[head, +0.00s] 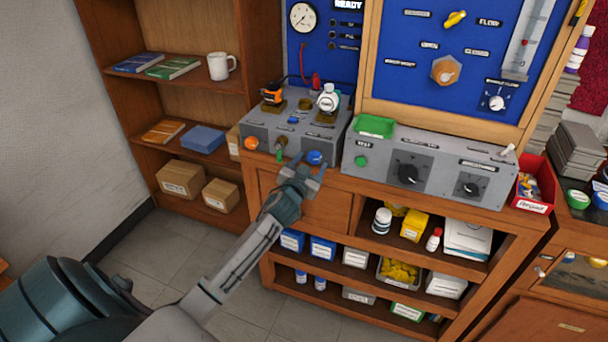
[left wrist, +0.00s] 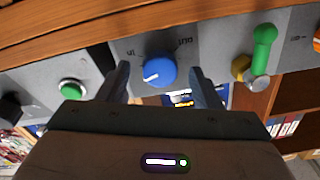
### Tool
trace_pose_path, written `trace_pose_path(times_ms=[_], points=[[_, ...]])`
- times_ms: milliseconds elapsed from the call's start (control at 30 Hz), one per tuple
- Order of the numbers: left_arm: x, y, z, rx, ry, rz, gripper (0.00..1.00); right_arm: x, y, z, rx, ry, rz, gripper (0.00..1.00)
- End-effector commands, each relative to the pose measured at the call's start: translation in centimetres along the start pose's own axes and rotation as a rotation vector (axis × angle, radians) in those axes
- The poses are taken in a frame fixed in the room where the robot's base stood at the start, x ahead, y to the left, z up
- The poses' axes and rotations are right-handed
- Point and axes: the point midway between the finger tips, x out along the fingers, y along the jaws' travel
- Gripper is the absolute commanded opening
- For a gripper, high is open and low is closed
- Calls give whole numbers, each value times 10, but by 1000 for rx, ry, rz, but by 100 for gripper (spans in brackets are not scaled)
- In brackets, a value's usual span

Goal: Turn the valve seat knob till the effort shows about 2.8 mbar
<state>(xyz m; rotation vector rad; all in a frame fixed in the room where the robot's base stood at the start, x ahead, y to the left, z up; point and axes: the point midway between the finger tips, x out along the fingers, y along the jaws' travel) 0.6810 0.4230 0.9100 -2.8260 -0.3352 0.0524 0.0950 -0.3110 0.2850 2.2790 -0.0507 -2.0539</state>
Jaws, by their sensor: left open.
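The blue knob (head: 315,158) sits on the front of the left grey box (head: 268,139). In the left wrist view the blue knob (left wrist: 160,72) has a white pointer mark and upside-down lettering that seems to read IN and OUT. My left gripper (head: 309,167) is open and empty in front of it. In the left wrist view its two fingers (left wrist: 158,88) stand on either side of the knob, apart from it. No effort reading in mbar can be read in either view. My right gripper is not in view.
A green lever (head: 281,144) and an orange button (head: 251,143) are left of the knob. The right grey box (head: 440,170) has a green button (head: 361,160) and black dials (head: 409,170). A round gauge (head: 303,17) hangs on the blue panel. Open shelves lie below.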

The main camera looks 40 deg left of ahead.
Motion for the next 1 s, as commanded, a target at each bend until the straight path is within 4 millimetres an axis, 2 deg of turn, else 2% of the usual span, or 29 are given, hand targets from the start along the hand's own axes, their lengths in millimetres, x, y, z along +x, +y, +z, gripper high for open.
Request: trace_pose_path(times_ms=[267, 333, 500, 667, 1000], points=[[-54, 1, 4, 2, 1, 3, 59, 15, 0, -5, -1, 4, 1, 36], [-67, 1, 3, 3, 1, 3, 59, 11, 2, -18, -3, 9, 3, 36], [-89, 1, 2, 2, 1, 1, 59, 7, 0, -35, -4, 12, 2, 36], [-96, 0, 0, 1, 1, 1, 59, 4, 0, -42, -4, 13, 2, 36], [-97, 0, 0, 0, 1, 1, 59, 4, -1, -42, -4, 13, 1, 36]])
